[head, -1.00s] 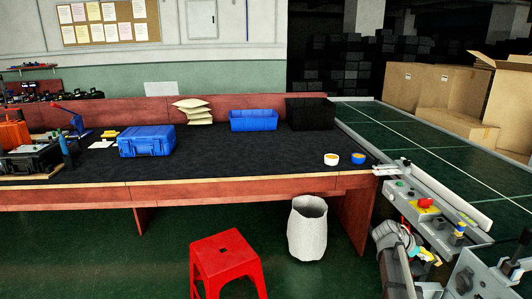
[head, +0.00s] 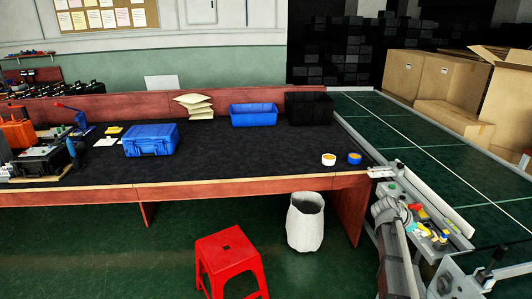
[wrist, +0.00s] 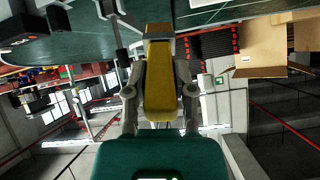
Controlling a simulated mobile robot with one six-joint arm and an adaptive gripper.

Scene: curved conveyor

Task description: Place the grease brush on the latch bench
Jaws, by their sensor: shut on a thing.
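My gripper (wrist: 160,72) is shut on the grease brush, whose yellow handle (wrist: 160,85) runs between the two fingers in the wrist view. A brown part shows at its far end. In the head view my gripper (head: 432,235) is low on the right, over the conveyor's control side, with small yellow parts showing; the brush is too small to make out surely there. The long bench with red wood sides and a black top (head: 250,160), which I take for the latch bench, lies to the left of my gripper. The brush is apart from it.
A blue case (head: 150,140), blue bin (head: 253,115), black bin (head: 308,108) and two small round tubs (head: 342,159) stand on the bench. Its front middle is clear. A red stool (head: 231,258) and pale waste bin (head: 305,222) stand before it. The conveyor (head: 420,135) is at right.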

